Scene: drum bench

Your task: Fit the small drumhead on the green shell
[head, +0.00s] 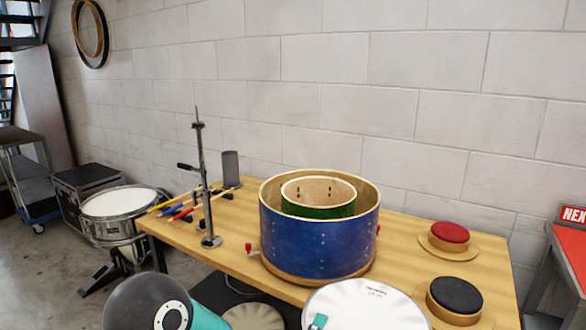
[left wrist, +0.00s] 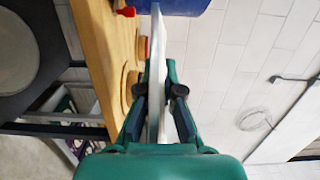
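The green shell (head: 318,208) stands upright inside a larger blue shell (head: 318,240) on the bench, its pale inside and rim showing above the green. Its lower part is hidden by the blue wall. A white drumhead (head: 368,305) with small dark print shows at the bottom of the head view, in front of the blue shell and apart from it. My left gripper (head: 318,322) is at its left edge. In the left wrist view, the left gripper's fingers (left wrist: 159,95) are shut on the drumhead (left wrist: 155,50), seen edge-on. My right gripper is not in view.
A metal stand (head: 205,190) rises left of the shells, near coloured sticks (head: 185,208) and a grey cylinder (head: 231,168). Red (head: 450,232) and black (head: 455,294) round pads sit at the right. The bench top (head: 405,230) is clear between shells and pads.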

